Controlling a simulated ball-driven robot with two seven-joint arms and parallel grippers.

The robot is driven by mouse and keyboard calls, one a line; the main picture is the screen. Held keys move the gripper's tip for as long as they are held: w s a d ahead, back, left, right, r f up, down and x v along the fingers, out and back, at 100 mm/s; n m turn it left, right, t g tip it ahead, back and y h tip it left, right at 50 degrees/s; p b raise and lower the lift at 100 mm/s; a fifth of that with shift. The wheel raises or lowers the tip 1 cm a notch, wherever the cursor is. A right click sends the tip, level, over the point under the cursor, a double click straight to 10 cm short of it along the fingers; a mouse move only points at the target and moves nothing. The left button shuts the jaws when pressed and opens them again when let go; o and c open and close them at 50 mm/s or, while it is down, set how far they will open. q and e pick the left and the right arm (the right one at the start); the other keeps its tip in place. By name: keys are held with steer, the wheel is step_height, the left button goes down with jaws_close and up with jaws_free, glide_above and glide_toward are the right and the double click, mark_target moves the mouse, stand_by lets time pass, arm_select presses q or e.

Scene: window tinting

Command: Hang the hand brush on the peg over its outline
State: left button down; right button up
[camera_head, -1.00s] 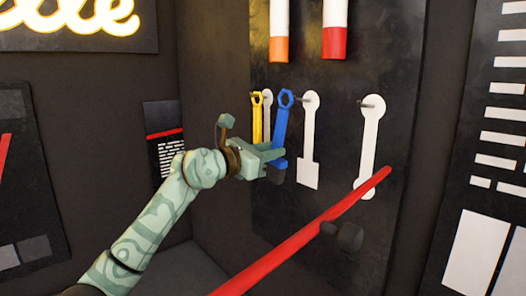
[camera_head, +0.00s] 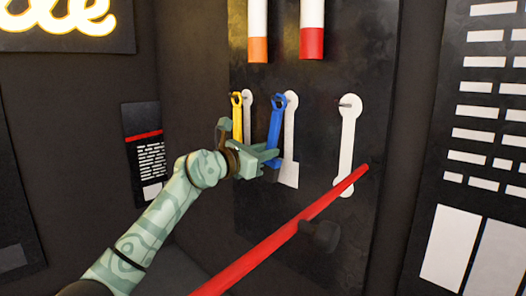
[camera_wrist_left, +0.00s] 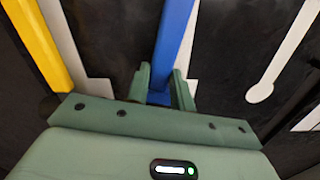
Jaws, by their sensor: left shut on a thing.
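The hand brush (camera_head: 275,125) is blue, with a ring at its top. It hangs upright in my left gripper (camera_head: 268,158), which is shut on its lower part; the left wrist view also shows the blue handle (camera_wrist_left: 175,40) between the fingers. Its lower end is mostly hidden by the fingers. The white brush outline (camera_head: 290,150), with a wide foot, is on the dark board just behind and to the right. The ring overlaps the tip of the outline's peg (camera_head: 284,99) in the picture; I cannot tell whether the peg passes through it. My right gripper is not in view.
A yellow tool (camera_head: 237,120) hangs just left of the brush. Another white outline (camera_head: 347,145) with a peg is empty on the right. A long red bar (camera_head: 285,235) crosses in front of the board below. Two white tubes with orange and red ends are above.

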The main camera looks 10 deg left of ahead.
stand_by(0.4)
arm_select(q)
steer(key=c, duration=1.1)
jaws_free()
steer(key=shift+c, duration=0.2)
steer(key=shift+s, duration=0.1)
